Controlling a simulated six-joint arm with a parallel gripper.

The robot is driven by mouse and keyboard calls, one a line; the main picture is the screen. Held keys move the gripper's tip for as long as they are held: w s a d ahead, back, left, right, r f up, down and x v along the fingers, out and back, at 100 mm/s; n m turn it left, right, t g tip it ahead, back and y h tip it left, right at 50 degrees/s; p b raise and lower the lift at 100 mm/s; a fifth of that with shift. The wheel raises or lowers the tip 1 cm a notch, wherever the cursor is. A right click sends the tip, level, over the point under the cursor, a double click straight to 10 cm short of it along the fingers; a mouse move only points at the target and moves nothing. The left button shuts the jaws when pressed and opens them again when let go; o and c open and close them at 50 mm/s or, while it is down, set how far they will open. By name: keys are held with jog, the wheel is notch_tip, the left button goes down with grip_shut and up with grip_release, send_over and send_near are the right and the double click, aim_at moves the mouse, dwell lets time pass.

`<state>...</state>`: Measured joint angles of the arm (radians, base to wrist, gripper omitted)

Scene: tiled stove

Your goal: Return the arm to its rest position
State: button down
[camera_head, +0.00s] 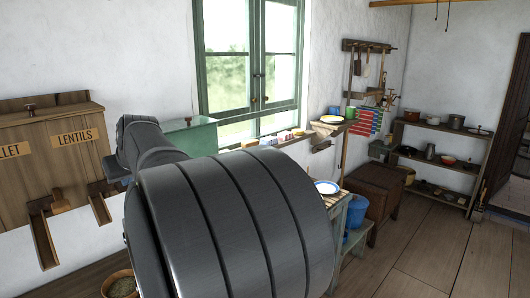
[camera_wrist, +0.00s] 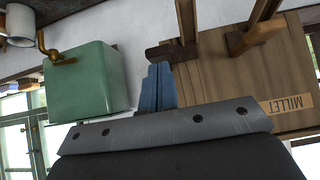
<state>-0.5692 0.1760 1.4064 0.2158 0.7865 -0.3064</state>
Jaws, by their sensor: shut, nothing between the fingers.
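My gripper (camera_wrist: 156,70) shows in the wrist view, its two blue-grey fingers pressed together with nothing between them. The wrist view is upside down. The fingers appear in front of the gap between a green tank (camera_wrist: 88,85) and a wooden bin labelled MILLET (camera_wrist: 245,85); I cannot tell the distance to either. In the head view my grey arm fills the lower middle and reaches back left toward the wall bins, hiding much of what lies behind it.
The wooden LENTILS bin (camera_head: 55,150) with chutes hangs at left. A basket of grain (camera_head: 121,284) is at lower left. At right are a wooden chest (camera_head: 380,192), a blue bucket (camera_head: 356,211) and pot shelves (camera_head: 440,130). Floor at lower right is clear.

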jog(key=w+a, duration=0.1)
jog(key=w, duration=0.1)
jog(key=w+a+r, duration=0.1)
jog(key=a, duration=0.1)
jog(key=shift+w+a, duration=0.3)
jog(key=shift+w, duration=0.05)
jog(key=w+a+r+v, duration=0.1)
jog(key=v, duration=1.1)
notch_tip(320, 180, down, 9)
jog(key=shift+s+d, duration=0.15)
jog(key=shift+d, duration=0.15)
